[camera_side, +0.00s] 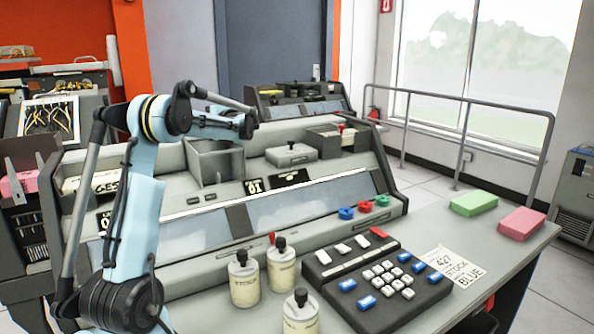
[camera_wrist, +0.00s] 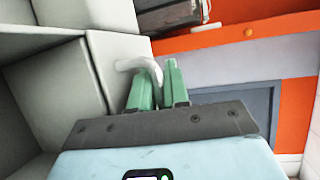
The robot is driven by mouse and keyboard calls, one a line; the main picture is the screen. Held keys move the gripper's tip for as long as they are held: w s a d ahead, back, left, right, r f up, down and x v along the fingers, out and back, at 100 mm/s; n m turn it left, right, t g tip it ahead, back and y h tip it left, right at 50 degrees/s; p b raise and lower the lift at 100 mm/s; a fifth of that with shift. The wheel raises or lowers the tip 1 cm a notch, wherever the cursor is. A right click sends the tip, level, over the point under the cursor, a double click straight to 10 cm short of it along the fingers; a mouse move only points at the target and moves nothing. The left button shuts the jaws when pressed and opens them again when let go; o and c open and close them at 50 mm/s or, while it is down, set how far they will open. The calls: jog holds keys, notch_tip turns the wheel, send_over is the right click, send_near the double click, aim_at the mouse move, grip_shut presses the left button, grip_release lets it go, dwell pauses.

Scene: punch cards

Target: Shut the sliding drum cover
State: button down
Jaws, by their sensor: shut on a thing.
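In the wrist view, my gripper (camera_wrist: 159,78) has its two green fingers closed on the end of a pale curved handle (camera_wrist: 136,65). The handle joins a light grey block (camera_wrist: 108,70) just left of the fingers, which looks like the drum cover. In the side view, my arm reaches over the left part of the grey console (camera_side: 185,223), above a grey open-topped box (camera_side: 215,165). The fingertips and handle cannot be made out there. How far the cover stands along its slide cannot be told.
A small grey box with a black knob (camera_side: 291,154) and an open card tray (camera_side: 337,141) stand right of my gripper. In front are cream canisters (camera_side: 245,284) and a black keypad (camera_side: 376,282). Green (camera_side: 474,203) and pink (camera_side: 521,223) card stacks lie at right.

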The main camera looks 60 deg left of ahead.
jog(key=d, duration=0.4)
jog(key=shift+d, duration=0.15)
jog(key=c, duration=1.5)
grip_release()
jog(key=v, duration=1.2)
jog(key=shift+o, duration=0.3)
